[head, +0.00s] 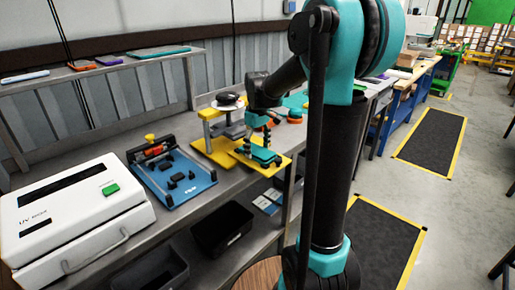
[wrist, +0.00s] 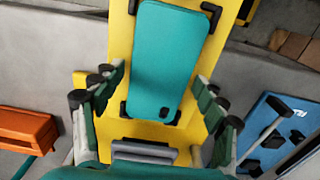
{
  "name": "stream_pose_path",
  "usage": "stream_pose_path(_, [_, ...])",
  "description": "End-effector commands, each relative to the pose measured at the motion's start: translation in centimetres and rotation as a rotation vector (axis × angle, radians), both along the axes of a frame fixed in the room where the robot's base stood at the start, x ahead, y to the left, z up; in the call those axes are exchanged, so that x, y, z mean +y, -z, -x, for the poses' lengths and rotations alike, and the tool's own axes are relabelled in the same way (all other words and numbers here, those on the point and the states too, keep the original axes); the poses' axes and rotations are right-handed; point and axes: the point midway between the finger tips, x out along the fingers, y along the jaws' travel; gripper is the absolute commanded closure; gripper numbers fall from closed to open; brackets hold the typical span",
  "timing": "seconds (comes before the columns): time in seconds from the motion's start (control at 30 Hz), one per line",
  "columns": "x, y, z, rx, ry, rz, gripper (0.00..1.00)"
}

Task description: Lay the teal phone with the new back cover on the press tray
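The teal phone (wrist: 167,60) lies back up on the yellow press tray (wrist: 118,40), between the tray's black corner stops, in the wrist view. It looks flat there, with its camera cut-out end nearest me. In the head view the phone (head: 262,155) shows small on the yellow tray (head: 277,166). My gripper (wrist: 160,88) is open, with its green-padded fingers apart on either side of the phone's near end. A gap shows between each finger and the phone. In the head view my gripper is small and partly merged with the things around it.
A blue fixture board (head: 178,185) sits left of the press, and a white UV box (head: 75,210) farther left. An orange item (wrist: 27,128) lies beside the tray. Phones lie on the back shelf (head: 120,62). Dark bins (head: 220,230) stand below the bench.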

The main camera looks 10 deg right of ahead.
Motion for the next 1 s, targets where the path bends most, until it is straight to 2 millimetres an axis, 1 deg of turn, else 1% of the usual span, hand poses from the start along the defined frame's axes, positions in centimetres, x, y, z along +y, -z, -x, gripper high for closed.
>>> stream_pose_path(0.03, [0.0,0.0,0.0,0.000,0.000,0.000,0.17])
stream_pose_path(0.07, [0.0,0.0,0.0,0.000,0.000,0.000,0.14])
stream_pose_path(0.37, [0.0,0.0,0.0,0.000,0.000,0.000,0.14])
stream_pose_path(0.47, [0.0,-0.5,0.0,0.000,0.000,0.000,0.14])
stream_pose_path(0.57, [0.0,-1.6,0.0,0.000,0.000,0.000,0.14])
stream_pose_path(0.67, [0.0,-3.4,0.0,0.000,0.000,0.000,0.14])
stream_pose_path(0.8, [0.0,-6.3,0.0,0.000,0.000,0.000,0.14])
stream_pose_path(1.0, [0.0,-9.8,0.0,0.000,0.000,0.000,0.14])
